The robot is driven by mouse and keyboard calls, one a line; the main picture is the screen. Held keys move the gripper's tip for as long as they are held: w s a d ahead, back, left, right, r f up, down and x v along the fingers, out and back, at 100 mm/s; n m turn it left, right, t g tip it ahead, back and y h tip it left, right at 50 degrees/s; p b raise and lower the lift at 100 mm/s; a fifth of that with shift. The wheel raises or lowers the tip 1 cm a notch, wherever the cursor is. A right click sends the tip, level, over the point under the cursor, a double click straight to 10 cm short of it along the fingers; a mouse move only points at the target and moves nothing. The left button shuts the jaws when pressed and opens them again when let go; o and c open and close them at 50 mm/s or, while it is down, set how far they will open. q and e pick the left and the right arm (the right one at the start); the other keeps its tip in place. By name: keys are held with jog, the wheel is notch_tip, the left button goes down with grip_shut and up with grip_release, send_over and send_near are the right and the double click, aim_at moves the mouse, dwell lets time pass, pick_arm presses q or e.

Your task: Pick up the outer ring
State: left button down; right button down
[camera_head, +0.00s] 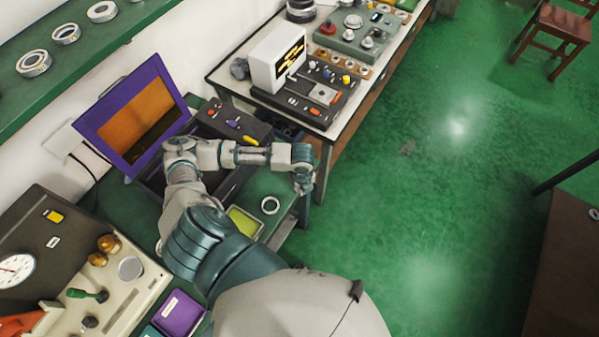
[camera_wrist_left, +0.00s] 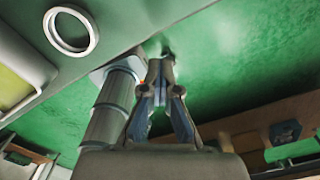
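A thin pale metal ring (camera_head: 263,206), which looks like the outer ring, lies flat on the green bench, close to its right edge. It also shows in the left wrist view (camera_wrist_left: 49,36), at the upper left and apart from the fingers. My left gripper (camera_head: 303,184) hangs just past the bench edge, to the upper right of the ring. In the left wrist view its fingertips (camera_wrist_left: 160,66) are together, with nothing visible between them. My right gripper is not in view.
A yellow-green tray (camera_head: 245,221) sits left of the ring. A purple-framed screen (camera_head: 88,125) stands behind. Several bearing rings lie on the green shelf (camera_head: 95,40) at upper left. A white-topped table (camera_head: 225,72) holds devices.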

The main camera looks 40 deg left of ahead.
pick_arm(q)
jog(key=s, duration=0.1)
jog(key=s+d, duration=0.1)
jog(key=shift+s+d, duration=0.3)
jog(key=shift+s, duration=0.05)
jog(key=c, duration=1.2)
grip_release()
jog(key=shift+d+r, duration=0.1)
jog(key=shift+d, duration=0.1)
jog(key=o, duration=0.8)
jog(key=shift+d, duration=0.1)
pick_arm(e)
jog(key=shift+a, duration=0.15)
pick_arm(q)
jog(key=shift+a, duration=0.2)
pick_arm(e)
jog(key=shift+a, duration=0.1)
